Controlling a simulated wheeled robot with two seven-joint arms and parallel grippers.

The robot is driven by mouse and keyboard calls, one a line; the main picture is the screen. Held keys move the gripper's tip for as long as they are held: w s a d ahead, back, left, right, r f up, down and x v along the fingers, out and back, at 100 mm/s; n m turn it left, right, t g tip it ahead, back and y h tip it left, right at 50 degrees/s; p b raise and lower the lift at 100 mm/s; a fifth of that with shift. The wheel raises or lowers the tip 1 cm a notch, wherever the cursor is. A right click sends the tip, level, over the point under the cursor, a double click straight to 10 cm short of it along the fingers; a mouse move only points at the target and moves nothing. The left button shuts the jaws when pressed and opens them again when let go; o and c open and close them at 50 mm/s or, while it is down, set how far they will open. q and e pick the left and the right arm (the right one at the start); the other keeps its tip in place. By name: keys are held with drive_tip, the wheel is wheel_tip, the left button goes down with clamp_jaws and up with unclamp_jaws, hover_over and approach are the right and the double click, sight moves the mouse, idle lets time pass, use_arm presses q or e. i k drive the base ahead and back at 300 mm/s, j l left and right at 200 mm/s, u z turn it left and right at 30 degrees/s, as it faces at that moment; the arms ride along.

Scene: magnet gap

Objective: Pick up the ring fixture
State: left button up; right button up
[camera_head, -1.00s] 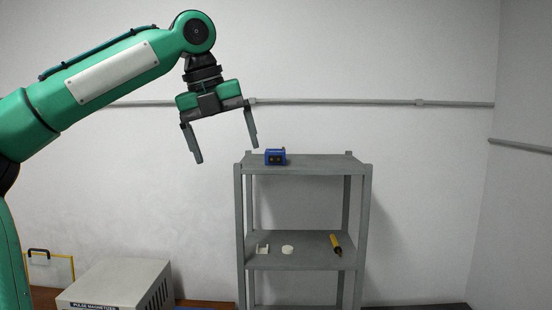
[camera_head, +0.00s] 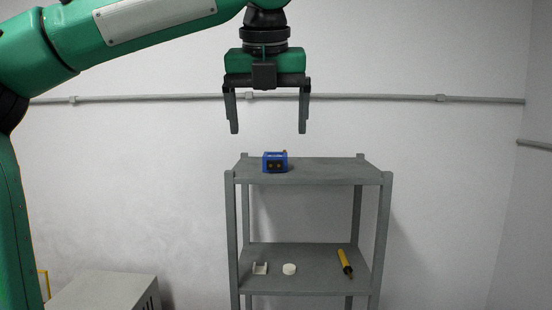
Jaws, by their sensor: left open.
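A small round white piece (camera_head: 289,269), the most ring-like thing in view, lies on the lower shelf. It is too small to tell whether it has a hole. A small white piece with raised ends (camera_head: 260,268) lies just left of it. My left gripper (camera_head: 268,131) is open and empty, its fingers pointing down. In the picture it is above the top shelf, over a small blue box (camera_head: 275,162). It is well above both white pieces and apart from everything. My right gripper is not in view.
The grey rack (camera_head: 340,176) has corner posts around both shelves, and its top shelf lies above the white pieces. A yellow tool with a dark tip (camera_head: 345,262) lies right on the lower shelf. A grey cabinet (camera_head: 105,292) stands at lower left. A rail (camera_head: 400,97) runs along the wall.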

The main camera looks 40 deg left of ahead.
sight(271, 161)
drive_tip(key=i+j, duration=0.75)
drive_tip(key=j, duration=0.15)
